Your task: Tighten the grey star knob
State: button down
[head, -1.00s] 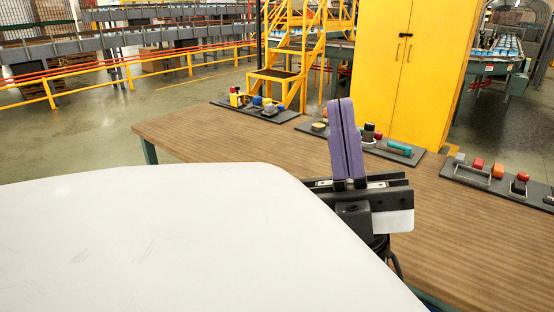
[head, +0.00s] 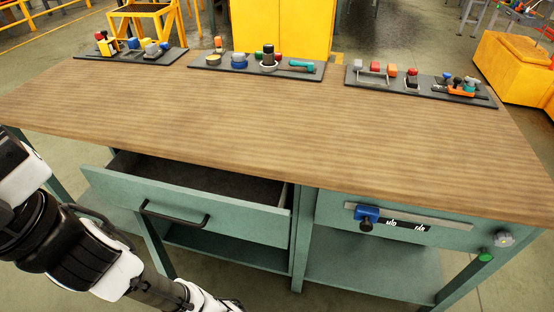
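A grey star knob (head: 503,238) sits on the front face of the workbench near its right end, just right of a green round button (head: 486,257). It looks small, and how tight it is cannot be told. My arm shows at the lower left of the head view, well away from the knob. My gripper's fingers are not in view now.
The wooden bench top (head: 270,125) is clear in the middle. An open drawer (head: 190,212) juts out at the front left. A blue slider knob (head: 367,214) sits on a rail left of the star knob. Three dark boards of fittings, including a right board (head: 430,92), line the back edge.

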aim_at(502, 238)
jog(key=u, duration=0.35)
jog(key=l+z, duration=0.15)
jog(key=z, duration=1.55)
jog(key=u, duration=1.75)
jog(key=z, duration=1.65)
